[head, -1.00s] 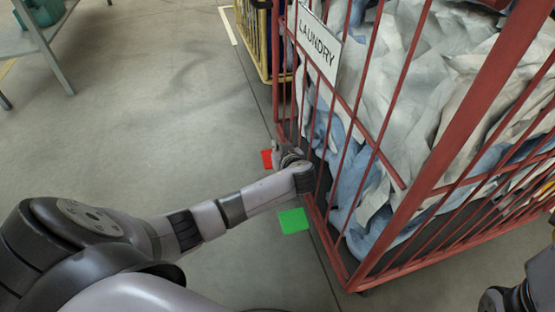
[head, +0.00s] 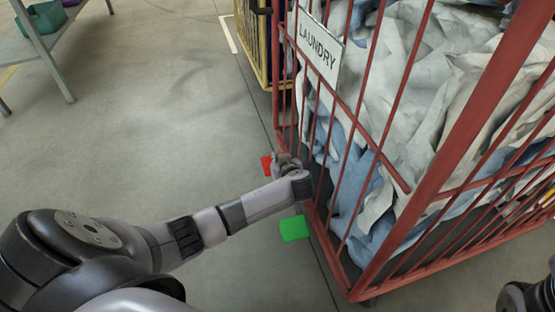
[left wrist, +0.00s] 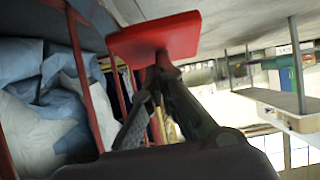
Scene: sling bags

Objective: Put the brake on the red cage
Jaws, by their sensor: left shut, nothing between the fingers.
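The red cage (head: 466,110) is a tall barred trolley filling the right of the head view, with a LAUNDRY sign (head: 319,45) on its side. A red pedal (head: 266,166) and a green pedal (head: 294,229) stick out low at its near left side. My left gripper (head: 281,161) is down beside the red pedal, partly hidden by its own wrist. In the left wrist view the red pedal (left wrist: 153,36) lies just past the fingertips of my left gripper (left wrist: 163,62). Its fingers are together and empty; I cannot tell whether they touch the pedal.
White and blue laundry (head: 410,90) fills the cage. A yellow cage (head: 258,45) stands behind it. A grey shelf (head: 50,45) with a teal bin (head: 42,18) is at the upper left. The floor (head: 150,130) between is clear. A dark part of my right arm shows at lower right.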

